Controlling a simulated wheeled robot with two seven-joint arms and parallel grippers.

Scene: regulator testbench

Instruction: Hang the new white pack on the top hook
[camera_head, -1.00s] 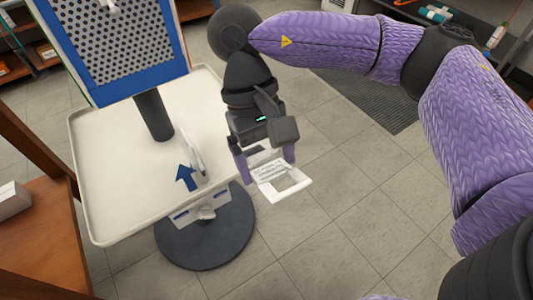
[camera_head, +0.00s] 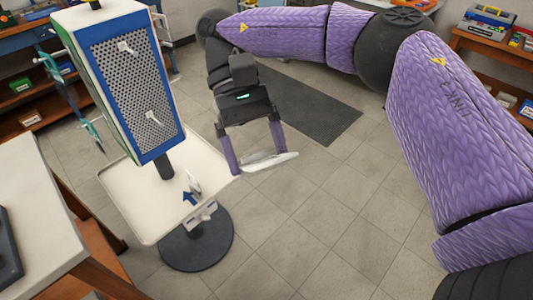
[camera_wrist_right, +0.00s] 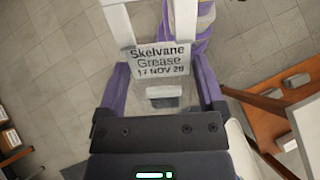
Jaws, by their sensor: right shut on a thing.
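My right gripper (camera_head: 261,162) is shut on the white pack (camera_head: 270,162), which sticks out beyond the fingertips over the floor, right of the stand and seen nearly edge-on. In the right wrist view the pack (camera_wrist_right: 157,62) is clear with a white frame and a label reading "Skelvane Grease 17 NOV 28", between the purple fingers. The perforated panel (camera_head: 128,85), framed in blue, carries a top hook (camera_head: 125,46) and a lower hook (camera_head: 152,115); both look empty. The pack is apart from the panel. My left gripper is out of view.
A table (camera_head: 35,220) stands at left. Shelves (camera_head: 500,45) line the upper right. Floor right of the stand is clear.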

